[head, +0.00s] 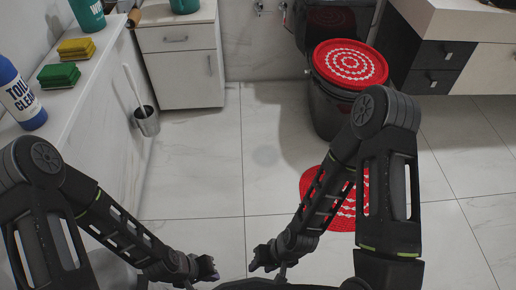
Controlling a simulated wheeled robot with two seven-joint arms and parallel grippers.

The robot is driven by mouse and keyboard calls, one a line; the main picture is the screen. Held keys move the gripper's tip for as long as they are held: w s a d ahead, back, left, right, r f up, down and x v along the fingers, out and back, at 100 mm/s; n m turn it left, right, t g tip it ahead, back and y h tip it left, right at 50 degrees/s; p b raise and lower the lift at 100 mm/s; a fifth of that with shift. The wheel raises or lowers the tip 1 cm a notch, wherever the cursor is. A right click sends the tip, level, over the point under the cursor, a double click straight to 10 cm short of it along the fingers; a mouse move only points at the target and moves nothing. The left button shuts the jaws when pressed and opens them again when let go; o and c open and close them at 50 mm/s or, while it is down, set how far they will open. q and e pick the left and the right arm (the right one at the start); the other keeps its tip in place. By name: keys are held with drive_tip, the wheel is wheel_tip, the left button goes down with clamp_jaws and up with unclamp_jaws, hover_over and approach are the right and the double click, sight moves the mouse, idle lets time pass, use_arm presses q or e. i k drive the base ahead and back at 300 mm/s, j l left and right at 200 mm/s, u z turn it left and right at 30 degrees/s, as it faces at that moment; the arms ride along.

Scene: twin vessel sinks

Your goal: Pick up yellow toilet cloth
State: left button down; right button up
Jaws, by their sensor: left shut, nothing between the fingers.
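The yellow toilet cloth (76,48) looks like a small folded stack. It lies on the white counter (88,98) at the left, just behind a similar green stack (59,75). My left gripper (208,271) is shut and empty, low in the picture above the floor, well to the right of and below the cloth. My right gripper (262,259) is low near the middle, also far from the cloth. Its fingers are too small and dark to show whether they are open.
A blue-capped toilet cleaner bottle (22,99) and a teal bottle (88,14) stand on the counter. A toilet brush holder (147,121) is beside it. A black toilet with a red lid cover (350,63) is at the back right. A red mat (316,184) lies before it. The middle floor is clear.

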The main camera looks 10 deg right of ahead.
sight(83, 48)
drive_tip(key=i+l+u, duration=0.3)
drive_tip(key=l, duration=0.35)
drive_tip(key=i+l+u, duration=0.15)
drive_tip(key=i+l, duration=0.15)
drive_tip(key=i+l+u, duration=0.15)
drive_tip(key=l, duration=0.35)
drive_tip(key=i+l+u, duration=0.15)
drive_tip(key=l, duration=0.25)
drive_tip(key=i+l+u, duration=0.15)
drive_tip(key=l, duration=0.25)
